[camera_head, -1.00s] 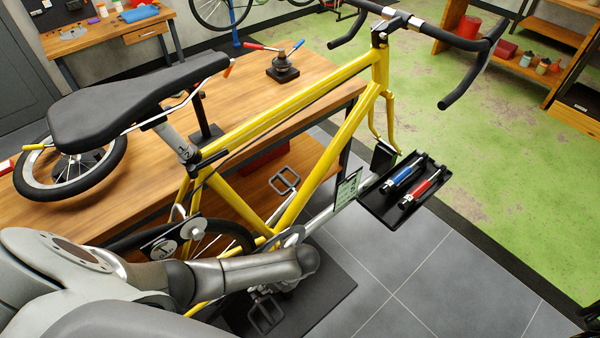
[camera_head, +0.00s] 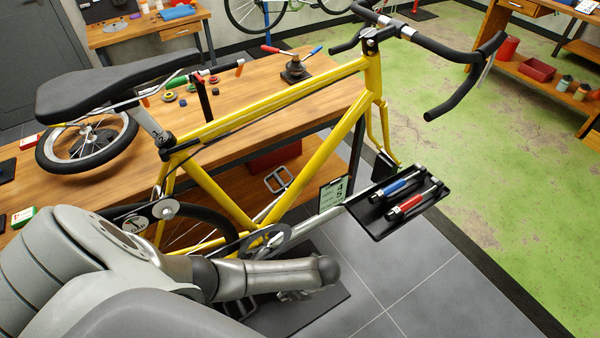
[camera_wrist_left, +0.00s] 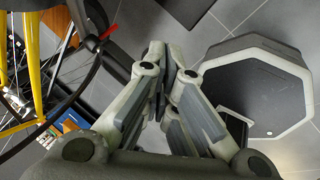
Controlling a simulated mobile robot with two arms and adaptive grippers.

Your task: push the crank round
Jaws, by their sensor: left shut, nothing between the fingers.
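The yellow bike (camera_head: 330,145) is held in the stand beside the workbench. Its chainring (camera_head: 268,243) shows low on the frame, with the far pedal (camera_head: 277,180) up behind the frame tubes. The near pedal (camera_head: 240,308) is partly hidden below my left forearm, and the near crank arm is mostly covered. My left gripper (camera_head: 295,294) is low beside the crank area, largely hidden under the wrist. In the left wrist view its fingers (camera_wrist_left: 166,68) are together with nothing between them. I cannot tell whether they touch the crank or pedal. My right gripper is out of view.
A black tray (camera_head: 410,215) with a blue and a red tool sits right of the bike. The wooden workbench (camera_head: 240,100) behind carries a small wheel (camera_head: 85,145). Grey tiled floor (camera_head: 400,275) is clear at the lower right.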

